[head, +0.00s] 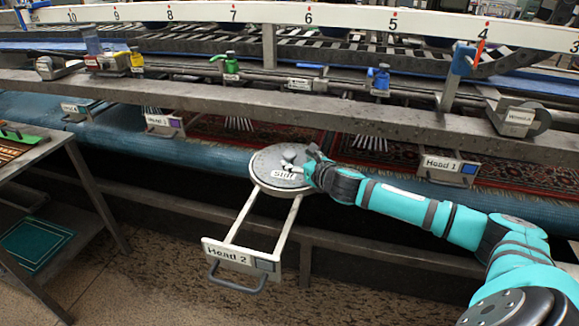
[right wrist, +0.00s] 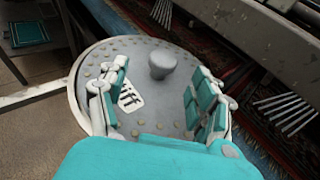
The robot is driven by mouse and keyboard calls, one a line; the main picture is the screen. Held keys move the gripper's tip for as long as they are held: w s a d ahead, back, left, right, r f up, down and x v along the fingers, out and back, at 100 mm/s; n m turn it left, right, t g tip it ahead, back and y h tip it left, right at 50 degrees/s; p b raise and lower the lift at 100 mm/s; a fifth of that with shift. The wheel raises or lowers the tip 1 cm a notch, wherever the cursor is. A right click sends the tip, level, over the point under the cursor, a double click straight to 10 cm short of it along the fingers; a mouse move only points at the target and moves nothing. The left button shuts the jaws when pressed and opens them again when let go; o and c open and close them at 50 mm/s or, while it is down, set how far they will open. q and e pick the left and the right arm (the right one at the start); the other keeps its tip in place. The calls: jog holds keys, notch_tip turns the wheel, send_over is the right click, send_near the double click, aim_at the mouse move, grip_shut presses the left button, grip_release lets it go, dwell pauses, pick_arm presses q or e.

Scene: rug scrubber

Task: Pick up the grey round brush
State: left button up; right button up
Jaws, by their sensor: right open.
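The grey round brush (head: 268,162) sits on the pulled-out holder marked "Head 2" (head: 228,254). It is a flat disc with a white label and, in the right wrist view, a short round grey knob (right wrist: 162,65) on top. My right gripper (head: 297,163) is over the brush at its right side. In the right wrist view the brush (right wrist: 135,48) lies below my right gripper (right wrist: 158,98), whose fingers are apart with nothing between them. The knob shows beyond the fingers, toward the top of that view. My left gripper is not in view.
A blue padded roller (head: 200,145) and metal rails run behind the brush. Other holders, "Head 1" (head: 441,163) and "Head 3" (head: 160,120), are pushed in. A metal table (head: 45,147) stands at the left. Open floor (head: 160,280) lies left of the holder.

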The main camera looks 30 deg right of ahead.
aim_at(293, 156)
jog(key=p+x, duration=0.1)
jog(key=x, duration=0.3)
jog(key=shift+w+d+f, duration=0.15)
jog(key=shift+w, duration=0.1)
grip_shut()
jog(key=shift+d, duration=0.1)
dwell(0.3)
